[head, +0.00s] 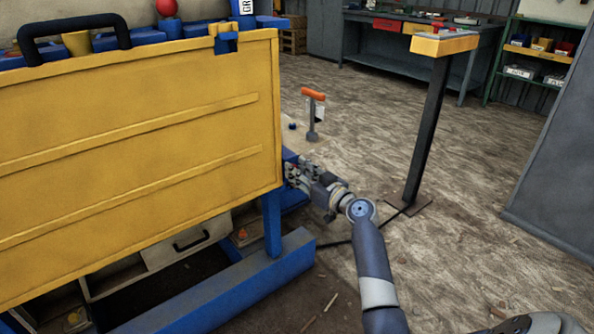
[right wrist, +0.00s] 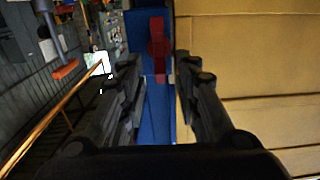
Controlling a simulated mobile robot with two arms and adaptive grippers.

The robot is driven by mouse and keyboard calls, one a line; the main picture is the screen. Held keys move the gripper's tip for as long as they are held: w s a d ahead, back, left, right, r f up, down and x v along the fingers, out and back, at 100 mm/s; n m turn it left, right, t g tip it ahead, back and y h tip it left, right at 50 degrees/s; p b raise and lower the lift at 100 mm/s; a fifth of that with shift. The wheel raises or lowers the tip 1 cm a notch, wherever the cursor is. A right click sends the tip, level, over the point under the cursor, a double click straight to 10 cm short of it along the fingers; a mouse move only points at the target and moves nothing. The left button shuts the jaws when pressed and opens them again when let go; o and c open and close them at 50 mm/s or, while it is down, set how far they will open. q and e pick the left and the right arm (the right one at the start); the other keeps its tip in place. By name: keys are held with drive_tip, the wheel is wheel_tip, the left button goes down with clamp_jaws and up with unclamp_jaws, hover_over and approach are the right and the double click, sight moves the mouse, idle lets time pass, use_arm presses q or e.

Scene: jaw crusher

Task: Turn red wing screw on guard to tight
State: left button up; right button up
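The yellow guard (head: 140,150) fills the left of the head view, and its ribbed face shows at the right of the right wrist view (right wrist: 260,60). The red wing screw (right wrist: 157,42) shows in the right wrist view on a blue part beside the guard's edge, its wing upright in the picture. It is hidden in the head view. My right gripper (head: 297,172) is at the guard's right edge. In the right wrist view its two fingers (right wrist: 158,65) are apart, one on each side of the screw's line, with nothing visibly held. Contact with the screw cannot be told. My left gripper is out of view.
A blue base beam (head: 225,285) runs below the guard. A dark post with a yellow top (head: 428,110) stands right of my arm. An orange-handled tool (head: 313,110) stands behind the gripper. A workbench (head: 400,50) is at the back. The floor at right is mostly clear.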

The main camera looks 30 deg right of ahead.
drive_tip(key=shift+w, duration=0.5)
clamp_jaws()
drive_tip(key=shift+m, duration=0.3)
drive_tip(key=m, duration=0.5)
drive_tip(key=d+f+m, duration=0.1)
drive_tip(key=m, duration=0.5)
drive_tip(key=d+f+m, duration=0.1)
drive_tip(key=m, duration=0.4)
drive_tip(key=shift+d+f+m, duration=0.2)
drive_tip(key=shift+f+m, duration=0.05)
drive_tip(key=shift+m, duration=0.45)
